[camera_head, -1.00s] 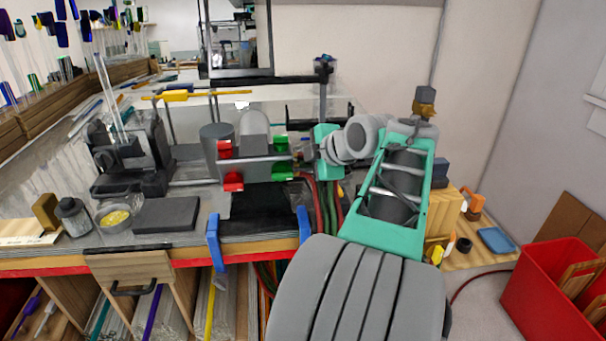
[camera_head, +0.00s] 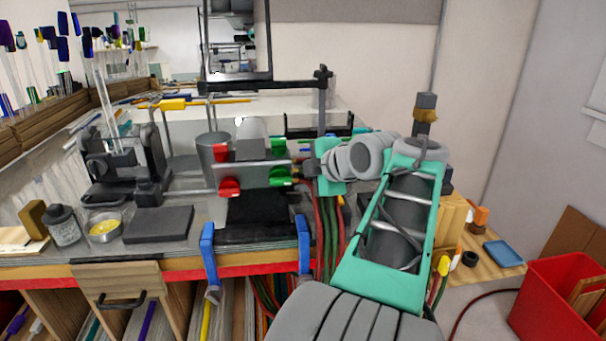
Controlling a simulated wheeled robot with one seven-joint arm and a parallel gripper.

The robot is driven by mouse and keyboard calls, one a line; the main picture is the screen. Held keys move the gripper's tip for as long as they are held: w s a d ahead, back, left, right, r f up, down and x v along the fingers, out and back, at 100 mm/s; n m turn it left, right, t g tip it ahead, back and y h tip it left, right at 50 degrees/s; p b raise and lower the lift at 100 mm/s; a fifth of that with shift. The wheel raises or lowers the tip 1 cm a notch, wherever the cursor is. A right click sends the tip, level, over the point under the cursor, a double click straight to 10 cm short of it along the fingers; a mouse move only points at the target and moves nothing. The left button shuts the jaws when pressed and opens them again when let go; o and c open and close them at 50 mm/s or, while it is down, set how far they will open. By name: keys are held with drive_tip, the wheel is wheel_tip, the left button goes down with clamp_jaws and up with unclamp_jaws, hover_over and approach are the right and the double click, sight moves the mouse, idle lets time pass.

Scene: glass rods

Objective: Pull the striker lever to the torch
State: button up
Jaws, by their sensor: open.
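The torch (camera_head: 254,152) is a grey cylinder assembly with red knobs on its left and green knobs on its right, at the middle of the bench. Behind its right side stands a dark upright post (camera_head: 322,104) with a thin black bar reaching left above the torch. This looks like the striker lever, but I cannot be sure. My gripper (camera_head: 309,168) is at the end of my teal and grey arm, close to the right of the green knobs and in front of the post. It is open; its fingertips are small and hard to make out. I see no contact with the bar.
Blue clamps (camera_head: 209,256) grip the bench's front edge. Red and green hoses (camera_head: 326,225) hang below my gripper. A dark rod holder (camera_head: 122,160) stands at left, near a grey slab (camera_head: 158,224). A red bin (camera_head: 560,305) is on the floor at right.

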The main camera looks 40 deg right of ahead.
drive_tip(key=d+v, duration=0.1)
drive_tip(key=v, duration=0.6)
drive_tip(key=shift+s+a+r, duration=0.2)
drive_tip(key=shift+s+a, duration=0.15)
drive_tip(key=shift+a, duration=0.2)
